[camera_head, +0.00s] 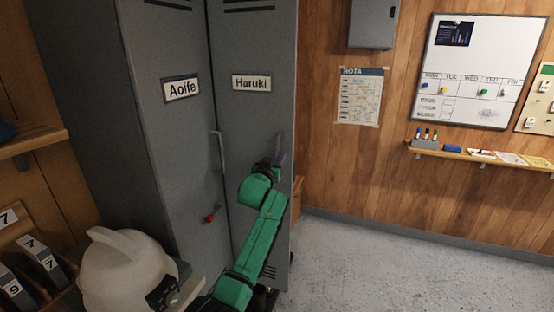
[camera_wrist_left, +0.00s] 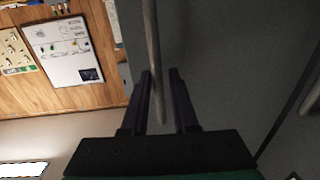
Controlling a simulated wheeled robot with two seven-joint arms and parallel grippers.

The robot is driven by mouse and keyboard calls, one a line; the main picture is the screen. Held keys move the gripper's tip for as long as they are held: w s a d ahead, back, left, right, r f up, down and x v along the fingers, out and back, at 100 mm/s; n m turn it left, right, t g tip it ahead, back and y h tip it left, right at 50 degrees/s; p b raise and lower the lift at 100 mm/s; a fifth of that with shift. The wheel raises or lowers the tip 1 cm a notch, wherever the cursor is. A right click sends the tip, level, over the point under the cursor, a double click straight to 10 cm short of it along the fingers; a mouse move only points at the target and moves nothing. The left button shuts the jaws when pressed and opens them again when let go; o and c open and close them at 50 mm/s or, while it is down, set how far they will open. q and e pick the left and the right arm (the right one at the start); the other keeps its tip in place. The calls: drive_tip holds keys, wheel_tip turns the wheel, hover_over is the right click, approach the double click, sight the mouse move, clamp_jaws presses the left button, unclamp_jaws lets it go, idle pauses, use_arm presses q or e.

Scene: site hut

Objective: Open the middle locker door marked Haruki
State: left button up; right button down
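The grey locker door marked Haruki (camera_head: 246,120) stands in the middle of the head view, right of the door marked Aoife (camera_head: 180,130). I cannot tell whether it is fully closed. My left gripper (camera_head: 279,160) is in front of its right side, at the end of the green arm. In the left wrist view, the dark fingers of my left gripper (camera_wrist_left: 163,88) are apart. An upright grey handle bar (camera_wrist_left: 154,45) lies between them, with its lower end visible. Gaps show beside the bar, so the fingers do not look clamped on it. My right gripper is out of view.
A red item (camera_head: 210,216) is on the Aoife door, below its handle (camera_head: 221,150). A white helmet (camera_head: 128,262) sits at the lower left. A narrow shelf (camera_head: 480,153) runs along the wall at right. The grey floor (camera_head: 400,262) at right is clear.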

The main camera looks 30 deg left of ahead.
use_arm(q)
drive_tip(key=s+d+b, duration=0.2)
drive_tip(key=s+b, duration=0.1)
drive_tip(key=s, duration=1.1)
drive_tip(key=shift+s+d, duration=0.15)
drive_tip(key=shift+d, duration=0.1)
